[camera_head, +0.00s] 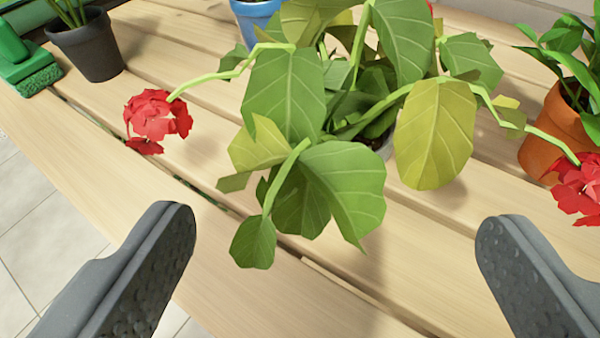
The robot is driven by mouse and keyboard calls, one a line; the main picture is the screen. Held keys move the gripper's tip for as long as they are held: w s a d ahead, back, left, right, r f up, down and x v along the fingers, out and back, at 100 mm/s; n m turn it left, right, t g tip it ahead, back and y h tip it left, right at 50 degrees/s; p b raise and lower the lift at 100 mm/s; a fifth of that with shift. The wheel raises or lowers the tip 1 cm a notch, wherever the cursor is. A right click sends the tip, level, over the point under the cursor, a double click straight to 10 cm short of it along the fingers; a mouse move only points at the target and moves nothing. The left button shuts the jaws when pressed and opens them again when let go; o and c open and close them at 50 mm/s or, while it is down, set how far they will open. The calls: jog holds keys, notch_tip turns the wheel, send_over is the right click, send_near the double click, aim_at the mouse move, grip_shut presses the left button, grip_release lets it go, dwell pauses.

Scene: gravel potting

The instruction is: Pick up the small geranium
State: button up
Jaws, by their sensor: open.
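A geranium (340,185) with broad green and yellowish leaves stands on the slatted wooden table in the middle of the view. Red flower heads hang on long stems at its left (157,118) and at the right edge of the view. Its leaves hide most of its pot; only a small grey part shows behind them. My gripper (335,228) is open and empty, its two dark fingers wide apart at the lower left and lower right. The fingers are on the near side of the plant, and neither appears to touch it.
A dark pot (88,45) stands at the top left beside a green brush (28,65). A blue pot (256,18) is behind the geranium. A terracotta pot (552,130) with a leafy plant is at the right, close to the right flower. Tiled floor (30,215) shows past the table's front edge.

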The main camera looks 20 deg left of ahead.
aim_at(340, 143)
jog(key=x, duration=0.8)
jog(key=shift+s+d+f+b, duration=0.1)
jog(key=shift+b, duration=0.3)
jog(key=x, duration=0.2)
jog(key=b+x, duration=0.1)
jog(key=x, duration=0.1)
jog(key=shift+w+d+f, duration=0.15)
jog(key=shift+w+f, duration=0.2)
jog(key=shift+w, duration=0.2)
jog(key=shift+s+f, duration=0.15)
jog(key=c, duration=1.2)
jog(key=shift+c, duration=0.2)
